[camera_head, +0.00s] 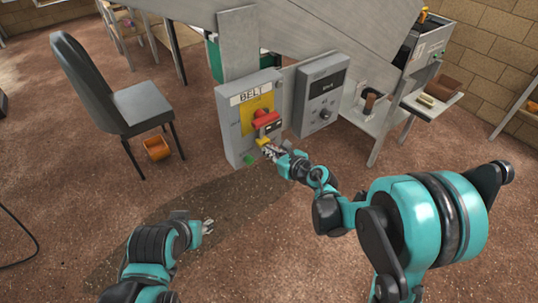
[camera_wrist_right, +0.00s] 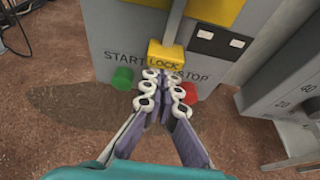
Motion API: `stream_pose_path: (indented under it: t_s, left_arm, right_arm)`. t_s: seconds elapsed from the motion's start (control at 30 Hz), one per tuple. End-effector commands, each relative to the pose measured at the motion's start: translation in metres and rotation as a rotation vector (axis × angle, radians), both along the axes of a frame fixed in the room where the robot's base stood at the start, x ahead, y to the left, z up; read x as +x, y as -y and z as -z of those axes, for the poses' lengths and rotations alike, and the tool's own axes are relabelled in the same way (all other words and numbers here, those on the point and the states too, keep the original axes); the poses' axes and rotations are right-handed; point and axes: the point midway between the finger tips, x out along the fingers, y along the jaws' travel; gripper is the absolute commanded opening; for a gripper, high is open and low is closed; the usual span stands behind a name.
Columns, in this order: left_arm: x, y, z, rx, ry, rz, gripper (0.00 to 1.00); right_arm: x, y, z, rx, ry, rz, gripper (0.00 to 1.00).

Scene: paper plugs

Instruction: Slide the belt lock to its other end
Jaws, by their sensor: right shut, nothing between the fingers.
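The belt lock is a yellow block marked LOCK (camera_wrist_right: 166,55) on the front of the grey BELT box (camera_head: 233,125); it also shows as a small yellow piece in the head view (camera_head: 262,141). My right gripper (camera_wrist_right: 163,76) is shut and empty, with its fingertips at the lower edge of the lock. Whether they touch it I cannot tell. In the head view the right gripper (camera_head: 269,151) reaches the box from the right. My left gripper (camera_head: 208,226) is low at the front left, away from the box, and too small to read.
A green START button (camera_wrist_right: 122,78) and a red STOP button (camera_wrist_right: 188,93) flank the right fingers. A red handle (camera_head: 265,119) sits above the lock. A second grey panel (camera_head: 322,95) stands to the right, a chair (camera_head: 125,100) to the left. The floor in front is clear.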

Motion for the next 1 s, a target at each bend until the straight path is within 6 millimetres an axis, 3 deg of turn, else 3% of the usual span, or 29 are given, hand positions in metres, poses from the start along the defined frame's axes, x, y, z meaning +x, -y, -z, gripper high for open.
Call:
stream_pose_path:
  t_s: [0.3, 0.57, 1.0]
  left_arm:
    - [0.000, 0.000, -0.002, 0.000, 0.000, 0.000, 0.40]
    - [0.000, 0.000, -0.023, 0.000, 0.000, 0.000, 0.40]
    - [0.000, 0.000, -0.015, 0.000, 0.000, 0.000, 0.40]
  right_arm:
    - [0.000, 0.000, -0.002, 0.000, 0.000, 0.000, 0.00]
    - [0.000, 0.000, -0.033, 0.001, 0.000, 0.000, 0.00]
    - [0.003, 0.000, -0.027, 0.005, 0.002, 0.003, 0.00]
